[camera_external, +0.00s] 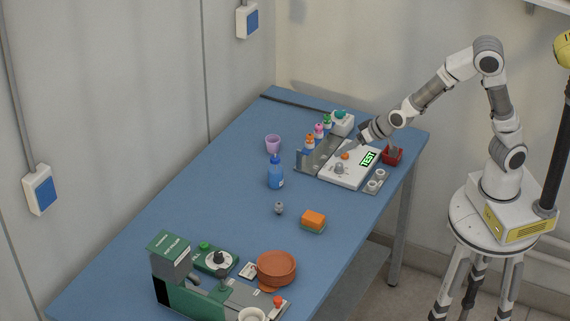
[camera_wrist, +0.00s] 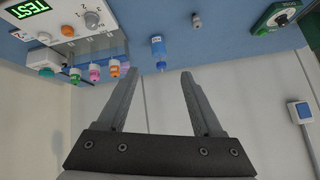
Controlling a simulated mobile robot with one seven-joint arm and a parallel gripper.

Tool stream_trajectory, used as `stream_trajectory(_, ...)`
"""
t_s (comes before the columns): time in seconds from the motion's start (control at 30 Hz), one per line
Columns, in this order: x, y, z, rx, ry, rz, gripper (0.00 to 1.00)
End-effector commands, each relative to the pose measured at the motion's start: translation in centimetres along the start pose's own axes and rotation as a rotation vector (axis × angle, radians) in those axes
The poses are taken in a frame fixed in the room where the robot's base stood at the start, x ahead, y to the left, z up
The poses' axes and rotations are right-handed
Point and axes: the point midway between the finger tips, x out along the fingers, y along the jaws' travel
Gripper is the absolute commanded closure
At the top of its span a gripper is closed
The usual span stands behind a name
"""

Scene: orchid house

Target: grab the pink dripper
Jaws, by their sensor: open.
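The pink dripper (camera_external: 319,131) stands in a short row of small bottles along the grey rack, between an orange-capped one (camera_external: 309,139) and a green-capped one (camera_external: 327,121). In the wrist view the pink dripper (camera_wrist: 94,74) shows at the upper left, left of the fingers, with the orange-capped one (camera_wrist: 115,68) nearer to them. My gripper (camera_external: 361,136) is above the white instrument at the far end of the table, to the right of the row. Its fingers (camera_wrist: 156,74) are apart with nothing between them.
The white instrument (camera_external: 340,174) with a TEST display lies beside the rack (camera_external: 310,163). A red container (camera_external: 392,155) is at the table's right edge.

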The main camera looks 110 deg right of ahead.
Motion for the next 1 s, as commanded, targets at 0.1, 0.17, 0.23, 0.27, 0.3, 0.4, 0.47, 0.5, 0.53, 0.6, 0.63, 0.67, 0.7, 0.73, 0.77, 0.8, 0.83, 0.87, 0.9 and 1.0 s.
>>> stream_trajectory(0.1, 4.3, 4.2, -1.0, 0.027, 0.117, 0.119, 0.32)
stream_trajectory(0.17, 5.7, 6.2, -1.9, 0.033, 0.182, 0.174, 0.32)
stream_trajectory(0.23, 6.9, 8.3, -2.9, 0.033, 0.258, 0.232, 0.32)
stream_trajectory(0.27, 7.3, 9.1, -3.3, 0.032, 0.288, 0.253, 0.32)
stream_trajectory(0.3, 7.7, 10.1, -3.8, 0.028, 0.326, 0.28, 0.32)
stream_trajectory(0.4, 8.3, 11.9, -4.9, 0.017, 0.404, 0.328, 0.32)
stream_trajectory(0.47, 8.4, 12.6, -5.5, 0.011, 0.437, 0.348, 0.32)
stream_trajectory(0.5, 8.5, 12.9, -5.7, 0.009, 0.452, 0.356, 0.32)
stream_trajectory(0.53, 8.5, 13.0, -5.8, 0.007, 0.461, 0.361, 0.32)
stream_trajectory(0.6, 8.7, 13.4, -6.2, 0.004, 0.472, 0.367, 0.32)
stream_trajectory(0.63, 8.9, 13.5, -6.3, 0.003, 0.475, 0.369, 0.32)
stream_trajectory(0.67, 9.1, 13.6, -6.5, 0.004, 0.476, 0.369, 0.32)
stream_trajectory(0.7, 9.6, 13.8, -6.7, 0.004, 0.477, 0.37, 0.32)
stream_trajectory(0.73, 10.0, 14.1, -6.9, 0.004, 0.476, 0.371, 0.32)
stream_trajectory(0.77, 10.4, 14.2, -7.1, 0.004, 0.475, 0.37, 0.32)
stream_trajectory(0.8, 11.1, 14.5, -7.5, 0.005, 0.475, 0.371, 0.32)
stream_trajectory(0.83, 11.6, 14.7, -7.7, 0.004, 0.474, 0.37, 0.32)
stream_trajectory(0.87, 12.1, 15.0, -8.0, 0.004, 0.473, 0.371, 0.32)
stream_trajectory(0.9, 12.8, 15.3, -8.3, 0.005, 0.473, 0.37, 0.32)
stream_trajectory(1.0, 14.6, 16.0, -9.3, 0.003, 0.473, 0.369, 0.32)
